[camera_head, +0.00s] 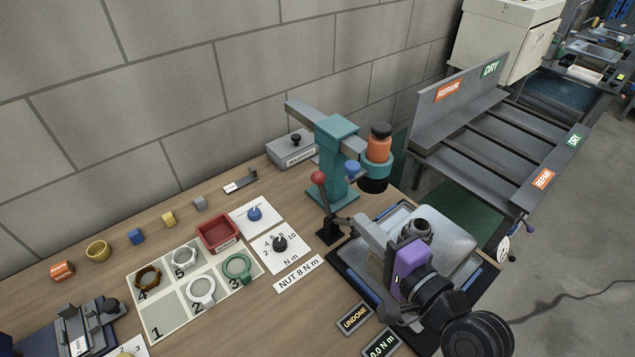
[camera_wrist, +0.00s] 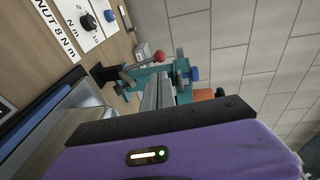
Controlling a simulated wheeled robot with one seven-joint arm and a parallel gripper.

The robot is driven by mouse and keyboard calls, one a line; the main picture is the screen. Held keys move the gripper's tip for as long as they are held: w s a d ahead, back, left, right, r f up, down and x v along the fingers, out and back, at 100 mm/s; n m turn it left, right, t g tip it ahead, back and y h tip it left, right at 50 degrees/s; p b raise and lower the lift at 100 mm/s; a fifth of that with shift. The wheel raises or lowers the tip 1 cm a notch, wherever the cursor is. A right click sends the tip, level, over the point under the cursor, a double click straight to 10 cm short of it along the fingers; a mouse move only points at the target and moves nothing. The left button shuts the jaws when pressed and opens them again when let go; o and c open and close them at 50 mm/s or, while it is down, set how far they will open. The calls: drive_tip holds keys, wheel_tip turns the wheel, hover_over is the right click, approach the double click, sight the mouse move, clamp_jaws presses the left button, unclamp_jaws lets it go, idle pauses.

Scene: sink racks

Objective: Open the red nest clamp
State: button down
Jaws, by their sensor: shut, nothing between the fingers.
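A lever with a red ball knob (camera_head: 318,178) stands on a black base (camera_head: 328,232) beside the teal press post; I take it for the red nest clamp. Its handle leans up and to the left in the head view. The red knob (camera_wrist: 159,57) also shows in the wrist view, beyond my fingers. My purple gripper (camera_head: 363,226) is shut and empty, to the right of the lever and over the near side of the grey nest (camera_head: 458,238). In the wrist view my gripper (camera_wrist: 158,84) points toward the lever, apart from the knob. My gripper hides part of the nest.
The teal post (camera_head: 338,150) with an orange-and-black tool (camera_head: 379,145) stands behind the lever. A torque dial (camera_head: 280,243) and a "NUT 8 N m" label (camera_head: 299,273) lie left. A numbered mat (camera_head: 165,318) holds several rings. An "UNDONE" sign (camera_head: 354,317) lies in front.

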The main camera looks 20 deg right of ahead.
sight(321, 182)
drive_tip(key=w, duration=0.4)
drive_tip(key=w+a+f+p, duration=0.1)
drive_tip(key=w, duration=0.3)
drive_tip(key=w+a+p, duration=0.1)
drive_tip(key=w, duration=0.3)
drive_tip(key=shift+w+f, duration=0.35)
drive_tip(key=shift+w, duration=0.05)
drive_tip(key=shift+w, duration=0.1)
drive_tip(key=shift+w+a+p, duration=0.15)
drive_tip(key=shift+w+p, duration=0.3)
drive_tip(key=shift+s, duration=0.15)
